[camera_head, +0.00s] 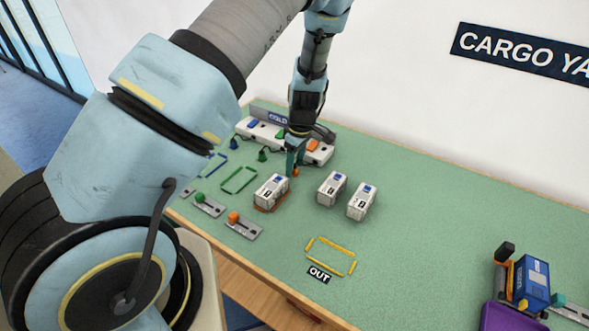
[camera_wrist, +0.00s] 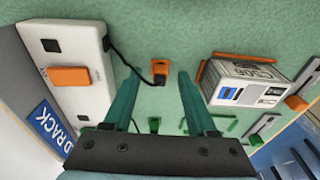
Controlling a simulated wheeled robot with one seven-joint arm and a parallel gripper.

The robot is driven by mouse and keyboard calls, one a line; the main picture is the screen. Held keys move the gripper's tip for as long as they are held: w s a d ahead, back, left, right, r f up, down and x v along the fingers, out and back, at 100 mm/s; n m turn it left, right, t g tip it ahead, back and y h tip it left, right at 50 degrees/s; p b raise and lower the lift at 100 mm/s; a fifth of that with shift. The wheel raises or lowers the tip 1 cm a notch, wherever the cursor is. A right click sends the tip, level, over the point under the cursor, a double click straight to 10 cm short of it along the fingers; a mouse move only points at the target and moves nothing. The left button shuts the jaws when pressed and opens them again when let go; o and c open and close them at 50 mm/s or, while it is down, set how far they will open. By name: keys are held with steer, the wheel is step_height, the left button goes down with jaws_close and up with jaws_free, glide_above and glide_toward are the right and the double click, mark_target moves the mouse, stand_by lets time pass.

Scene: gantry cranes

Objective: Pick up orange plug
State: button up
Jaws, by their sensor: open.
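The orange plug (camera_wrist: 160,73), with a dark part on it, is on the green table and lies between my fingertips in the wrist view. A black cord runs from it to the white rack unit. In the head view the orange plug (camera_head: 295,171) shows just below the fingertips. My gripper (camera_wrist: 157,76) is open, its two teal fingers on either side of the plug with gaps visible. In the head view my gripper (camera_head: 292,164) points down in front of the rack. I cannot tell its exact height above the table.
The white rack (camera_head: 262,134) with coloured blocks stands behind. A white container (camera_head: 271,190) sits in an orange outline close by. Two more containers (camera_head: 331,188) stand to the right. Green (camera_head: 262,154) and blue (camera_head: 234,143) plugs are left. The table's middle right is clear.

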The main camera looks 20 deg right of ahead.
jaws_close()
stand_by(0.3)
stand_by(0.4)
